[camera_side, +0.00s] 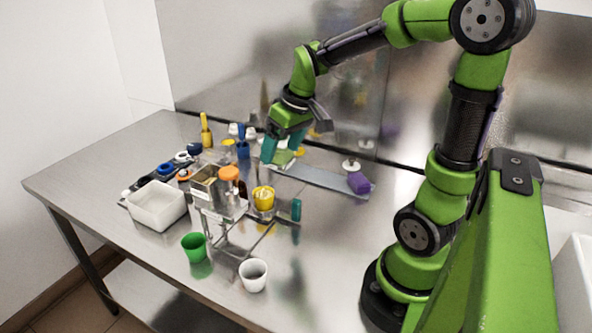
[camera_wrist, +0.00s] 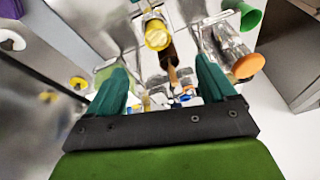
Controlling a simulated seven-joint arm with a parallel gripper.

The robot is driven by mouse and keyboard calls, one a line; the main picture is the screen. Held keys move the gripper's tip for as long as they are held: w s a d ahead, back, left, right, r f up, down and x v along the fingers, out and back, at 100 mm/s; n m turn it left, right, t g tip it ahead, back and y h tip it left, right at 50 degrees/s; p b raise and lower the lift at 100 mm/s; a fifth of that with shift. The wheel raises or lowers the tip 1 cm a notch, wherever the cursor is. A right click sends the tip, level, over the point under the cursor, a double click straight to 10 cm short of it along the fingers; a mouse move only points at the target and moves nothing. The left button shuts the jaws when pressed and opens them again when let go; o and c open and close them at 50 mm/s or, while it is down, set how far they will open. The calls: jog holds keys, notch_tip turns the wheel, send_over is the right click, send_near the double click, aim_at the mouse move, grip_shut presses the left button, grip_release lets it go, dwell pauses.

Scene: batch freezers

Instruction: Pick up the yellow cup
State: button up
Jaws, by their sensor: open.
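The yellow cup (camera_side: 264,196) stands upright on the steel table in the side view, right of the orange-capped container. It also shows in the wrist view (camera_wrist: 157,36), near the top centre, ahead of the fingers. My gripper (camera_side: 282,148) is above the table, higher in the picture than the cup and apart from it. In the wrist view my gripper (camera_wrist: 162,70) has its teal fingers spread wide, with nothing held between them. The cup's lower part is hard to make out in the side view.
An orange-capped container (camera_side: 229,174) stands close left of the cup. A green cup (camera_side: 194,247) and a white cup (camera_side: 253,274) are nearer the front edge. A white bin (camera_side: 157,205) is left, a purple item (camera_side: 358,183) right.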

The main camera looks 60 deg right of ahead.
jog(key=w+d+n, duration=0.1)
jog(key=d, duration=0.1)
jog(key=n, duration=0.2)
send_over(263, 193)
jog(key=s+a, duration=0.1)
jog(key=s, duration=0.2)
jog(key=f, duration=1.1)
jog(key=shift+w, duration=0.25)
jog(key=x, duration=0.4)
jog(key=shift+s+a+f, duration=0.1)
jog(key=shift+s+a, duration=0.1)
jog(key=shift+a, duration=0.1)
jog(key=shift+w+f, duration=0.2)
jog(key=shift+f, duration=0.3)
jog(key=c, duration=1.1)
